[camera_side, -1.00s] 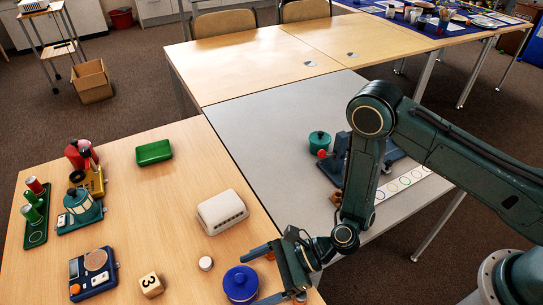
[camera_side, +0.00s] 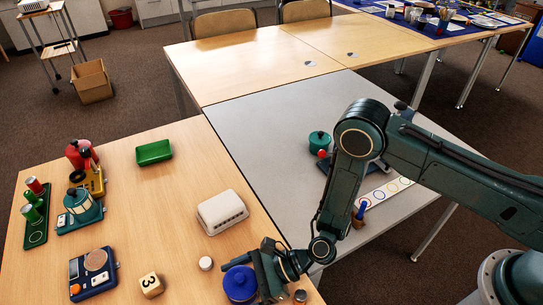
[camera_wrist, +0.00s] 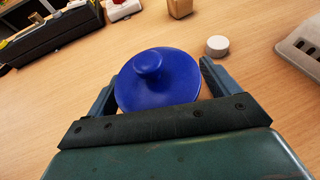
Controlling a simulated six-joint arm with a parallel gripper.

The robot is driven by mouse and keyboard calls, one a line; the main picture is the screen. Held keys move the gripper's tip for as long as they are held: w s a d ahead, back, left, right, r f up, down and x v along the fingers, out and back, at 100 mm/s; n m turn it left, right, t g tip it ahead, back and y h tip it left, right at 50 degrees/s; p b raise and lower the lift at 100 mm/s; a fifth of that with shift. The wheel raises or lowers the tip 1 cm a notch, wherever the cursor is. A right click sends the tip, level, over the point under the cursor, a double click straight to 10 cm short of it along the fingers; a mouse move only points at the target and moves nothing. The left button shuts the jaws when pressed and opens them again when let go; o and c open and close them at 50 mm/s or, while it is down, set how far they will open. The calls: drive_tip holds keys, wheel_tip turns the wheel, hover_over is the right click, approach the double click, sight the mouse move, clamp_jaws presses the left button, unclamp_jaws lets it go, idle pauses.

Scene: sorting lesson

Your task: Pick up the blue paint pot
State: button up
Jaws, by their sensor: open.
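The blue paint pot (camera_side: 238,284) has a round lid with a knob and stands upright on the light wood table near its front edge. My gripper (camera_side: 240,277) is low over the table at the pot's right side. In the wrist view the pot (camera_wrist: 158,78) lies between the two fingers of my gripper (camera_wrist: 160,84), one on its left and one on its right. The fingers are open. I cannot tell whether either finger touches the pot.
A small white disc (camera_side: 206,263) lies just behind the pot. A numbered wooden cube (camera_side: 151,285) stands to its left. A white slotted box (camera_side: 222,212) and a green tray (camera_side: 154,152) lie farther back. A blue scale-like device (camera_side: 93,273) is at far left.

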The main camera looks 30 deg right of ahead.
drive_tip(key=c, duration=1.3)
drive_tip(key=shift+r, duration=0.1)
wheel_tip(320, 180, up, 20)
drive_tip(key=shift+f, duration=0.1)
idle(0.4)
idle(0.5)
